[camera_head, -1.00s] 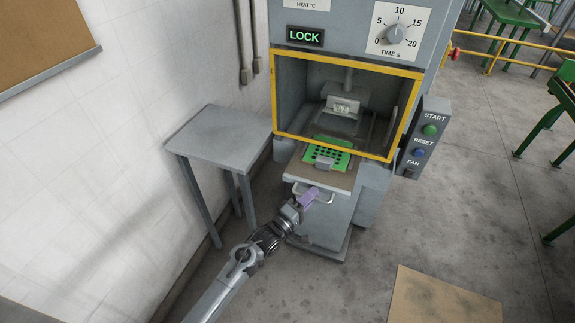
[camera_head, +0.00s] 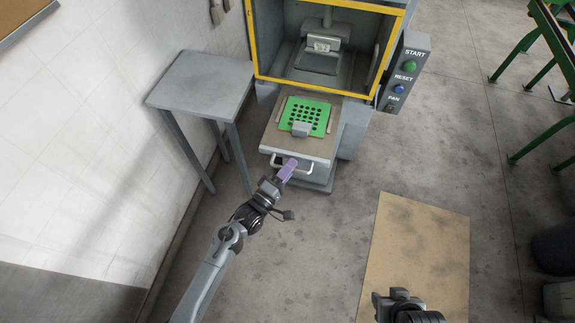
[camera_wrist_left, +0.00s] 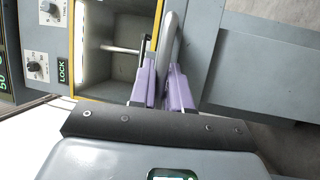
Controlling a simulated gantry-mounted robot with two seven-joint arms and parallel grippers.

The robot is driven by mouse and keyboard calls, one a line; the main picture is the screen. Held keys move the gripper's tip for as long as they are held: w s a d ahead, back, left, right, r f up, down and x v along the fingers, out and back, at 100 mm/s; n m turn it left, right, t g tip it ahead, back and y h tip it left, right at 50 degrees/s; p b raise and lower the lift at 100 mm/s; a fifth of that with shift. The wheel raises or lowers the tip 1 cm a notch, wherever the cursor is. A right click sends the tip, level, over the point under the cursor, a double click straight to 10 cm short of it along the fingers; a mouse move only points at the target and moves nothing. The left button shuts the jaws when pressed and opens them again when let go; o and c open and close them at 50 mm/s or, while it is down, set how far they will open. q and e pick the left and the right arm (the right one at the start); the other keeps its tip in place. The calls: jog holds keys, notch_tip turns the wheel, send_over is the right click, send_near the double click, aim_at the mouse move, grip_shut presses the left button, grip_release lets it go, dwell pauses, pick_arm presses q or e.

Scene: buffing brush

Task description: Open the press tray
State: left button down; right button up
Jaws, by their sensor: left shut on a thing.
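The press tray (camera_head: 275,138) is out in front of the press, with a tan top and a grey front. A green perforated plate (camera_head: 306,110) with a small grey block lies on it. A light metal handle (camera_head: 306,170) is on the tray's front. My left gripper (camera_head: 289,165), with purple fingers, is shut on this handle. In the left wrist view, the grey handle bar (camera_wrist_left: 174,35) runs between the purple fingers (camera_wrist_left: 164,88). My right gripper (camera_head: 378,300) shows partly at the bottom, away from the tray; its jaw state is unclear.
The press opening has a yellow frame (camera_head: 312,86). A control box (camera_head: 405,72) with buttons is on its right. A small grey table (camera_head: 200,83) stands at left beside the wall. A tan mat (camera_head: 420,235) lies on the open floor at right.

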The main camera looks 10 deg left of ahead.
pick_arm(q)
jog(key=c, duration=1.2)
grip_release()
jog(key=shift+o, duration=0.2)
jog(key=v, duration=1)
jog(key=shift+s+p, duration=0.35)
jog(key=shift+a, duration=0.15)
